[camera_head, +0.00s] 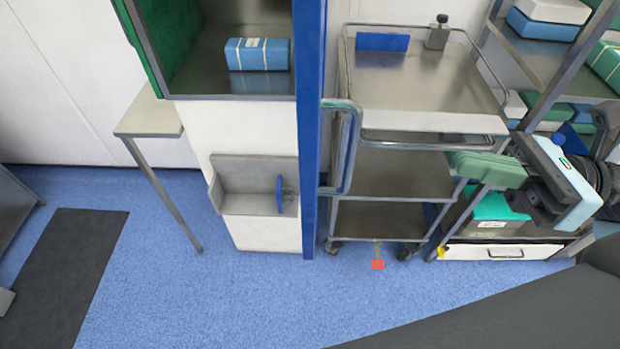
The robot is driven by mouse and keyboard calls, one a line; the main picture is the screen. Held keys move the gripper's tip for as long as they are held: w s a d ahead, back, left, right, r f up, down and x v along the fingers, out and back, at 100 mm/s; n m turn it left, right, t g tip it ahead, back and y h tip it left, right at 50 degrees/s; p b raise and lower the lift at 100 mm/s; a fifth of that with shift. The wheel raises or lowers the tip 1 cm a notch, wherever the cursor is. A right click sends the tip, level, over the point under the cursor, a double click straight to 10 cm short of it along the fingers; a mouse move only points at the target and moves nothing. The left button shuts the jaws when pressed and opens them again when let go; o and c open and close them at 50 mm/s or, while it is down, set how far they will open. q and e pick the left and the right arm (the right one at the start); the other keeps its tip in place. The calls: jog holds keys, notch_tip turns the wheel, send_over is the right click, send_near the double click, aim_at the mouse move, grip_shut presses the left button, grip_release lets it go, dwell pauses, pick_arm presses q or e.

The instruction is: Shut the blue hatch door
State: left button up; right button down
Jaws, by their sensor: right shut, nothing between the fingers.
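The blue hatch door (311,130) stands open and shows almost edge-on, as a tall blue strip at the right side of the hatch opening. Its metal bar handle (355,150) sticks out to the right. The hatch (265,84) is open to view, with a blue-wrapped pack (258,54) on its metal floor. My right gripper (456,166) comes in from the right with its green fingers pointing left. It is shut and empty, in front of the trolley in the picture and apart from the handle. My left gripper is not in view.
A metal trolley (430,120) stands right of the door, with a blue item and small bottle on top. A shelf rack (545,60) is at the right. A small side table (150,118) is at the left. The blue floor (190,300) is clear in front.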

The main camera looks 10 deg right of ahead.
aim_at(348, 170)
jog(key=w+a+p, duration=0.1)
jog(key=a, duration=0.3)
jog(key=w+a+n+p, duration=0.1)
jog(key=a+p, duration=0.1)
jog(key=a, duration=0.3)
jog(key=w+a+n+g+h+p, duration=0.1)
jog(key=a, duration=0.3)
jog(key=shift+w+a+f, duration=0.2)
jog(key=shift+a, duration=0.15)
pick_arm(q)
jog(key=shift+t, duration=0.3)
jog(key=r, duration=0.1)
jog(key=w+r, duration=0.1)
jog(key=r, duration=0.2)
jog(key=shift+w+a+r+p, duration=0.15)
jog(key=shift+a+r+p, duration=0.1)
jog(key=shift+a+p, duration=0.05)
pick_arm(e)
jog(key=shift+a, duration=0.15)
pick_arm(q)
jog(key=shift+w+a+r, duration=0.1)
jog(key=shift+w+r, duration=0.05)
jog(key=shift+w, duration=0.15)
pick_arm(e)
jog(key=shift+w+a+f, duration=0.1)
